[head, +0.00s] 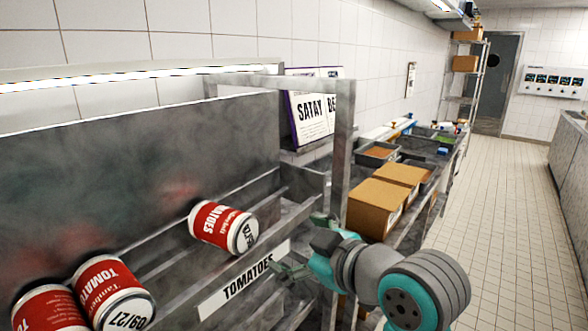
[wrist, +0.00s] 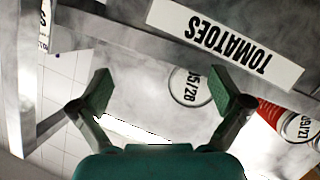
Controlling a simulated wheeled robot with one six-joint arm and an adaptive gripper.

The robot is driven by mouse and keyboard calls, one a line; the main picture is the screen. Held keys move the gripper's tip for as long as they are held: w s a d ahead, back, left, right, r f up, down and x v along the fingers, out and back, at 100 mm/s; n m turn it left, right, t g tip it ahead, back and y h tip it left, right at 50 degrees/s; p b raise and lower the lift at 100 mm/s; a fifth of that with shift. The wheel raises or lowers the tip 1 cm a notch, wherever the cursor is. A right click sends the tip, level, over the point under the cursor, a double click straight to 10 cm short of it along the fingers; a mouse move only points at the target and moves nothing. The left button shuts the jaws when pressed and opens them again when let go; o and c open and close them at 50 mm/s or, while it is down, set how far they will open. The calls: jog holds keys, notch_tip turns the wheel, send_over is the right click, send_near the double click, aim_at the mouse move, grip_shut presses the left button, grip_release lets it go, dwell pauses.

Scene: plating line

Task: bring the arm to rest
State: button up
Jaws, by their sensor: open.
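My gripper (head: 290,268) is in front of the metal rack, just right of the "TOMATOES" label (head: 243,280). In the wrist view its two fingers (wrist: 163,95) are spread wide with nothing held between them. A red tomato can (head: 222,228) lies on its side on the rack, up and left of my gripper and apart from it. In the wrist view that can's end, printed with a date (wrist: 190,84), shows behind the right finger, which partly covers it. My arm reaches in from the lower right.
Two more tomato cans (head: 112,293) (head: 48,308) lie at the rack's lower left. A metal upright (head: 341,150) stands close behind my gripper. Cardboard boxes (head: 376,207) sit on the counter to the right. The tiled floor (head: 500,190) on the right is clear.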

jog(key=s+d+f+m+t+h, duration=0.1)
jog(key=d+f+m, duration=0.2)
jog(key=f, duration=0.5)
jog(key=s+d+f+m+t+h, duration=0.1)
jog(key=d+f+m, duration=0.1)
jog(key=f, duration=0.7)
jog(key=s+d+f+m+h, duration=0.35)
jog(key=s+d+f, duration=0.25)
jog(key=s+f, duration=0.45)
jog(key=s+d+f+m+h, duration=0.1)
jog(key=s+d+f, duration=0.15)
jog(key=s, duration=0.25)
jog(key=s+d+f+m+t+h, duration=0.1)
jog(key=s+f, duration=0.2)
jog(key=s, duration=0.2)
jog(key=s+d+f+m, duration=0.1)
jog(key=s+d+f, duration=0.1)
jog(key=s, duration=0.3)
jog(key=s+d+r+m+h, duration=0.1)
jog(key=s+r, duration=0.1)
jog(key=s, duration=1.3)
jog(key=shift+d+r, duration=0.3)
jog(key=shift+d, duration=0.1)
jog(key=shift+w, duration=0.1)
